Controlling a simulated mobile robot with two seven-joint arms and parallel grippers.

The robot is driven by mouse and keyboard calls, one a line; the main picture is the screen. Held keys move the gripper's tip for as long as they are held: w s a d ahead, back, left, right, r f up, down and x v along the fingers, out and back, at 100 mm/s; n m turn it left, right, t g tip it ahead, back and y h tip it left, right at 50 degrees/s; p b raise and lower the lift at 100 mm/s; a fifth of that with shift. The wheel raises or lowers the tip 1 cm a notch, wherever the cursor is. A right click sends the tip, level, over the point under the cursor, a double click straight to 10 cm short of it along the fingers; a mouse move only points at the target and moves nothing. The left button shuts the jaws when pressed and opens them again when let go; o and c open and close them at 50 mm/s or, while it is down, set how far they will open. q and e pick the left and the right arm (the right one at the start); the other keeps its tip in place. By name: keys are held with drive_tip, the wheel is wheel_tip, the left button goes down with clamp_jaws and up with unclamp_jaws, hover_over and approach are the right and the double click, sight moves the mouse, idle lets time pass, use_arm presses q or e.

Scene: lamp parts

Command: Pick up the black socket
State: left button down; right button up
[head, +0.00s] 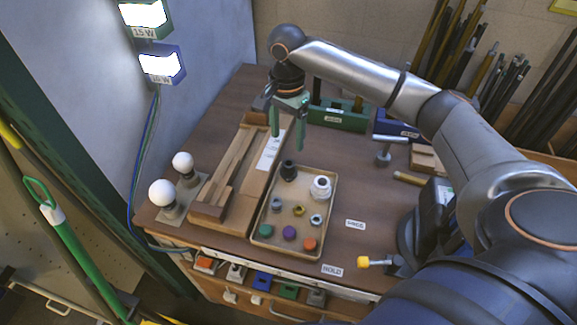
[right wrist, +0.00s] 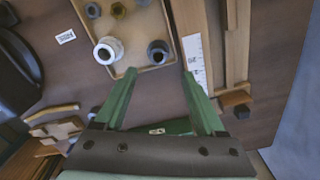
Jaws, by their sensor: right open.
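The black socket (head: 288,170) stands upright at the far end of a shallow tan tray (head: 252,236) in the head view. In the right wrist view the socket (right wrist: 158,50) is a dark round piece near the tray's edge, just beyond my fingertips. My right gripper (head: 287,140) is open and empty, with green fingers pointing down above the tray's far edge. In the right wrist view the gripper's fingers (right wrist: 159,74) spread to either side of the socket's line, with nothing between them. My left gripper is not in view.
A white socket (head: 321,188) stands close beside the black one. Several small coloured parts share the tray. A wooden fixture with a ruler strip (head: 269,149) lies left of it, and white bulbs (head: 162,193) stand farther left. A green block (head: 338,117) is behind.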

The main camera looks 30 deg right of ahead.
sight(289, 163)
wheel_tip(289, 163, down, 10)
drive_tip(key=shift+s+d+f, duration=0.1)
drive_tip(key=shift+s+d, duration=0.05)
clamp_jaws()
idle(0.8)
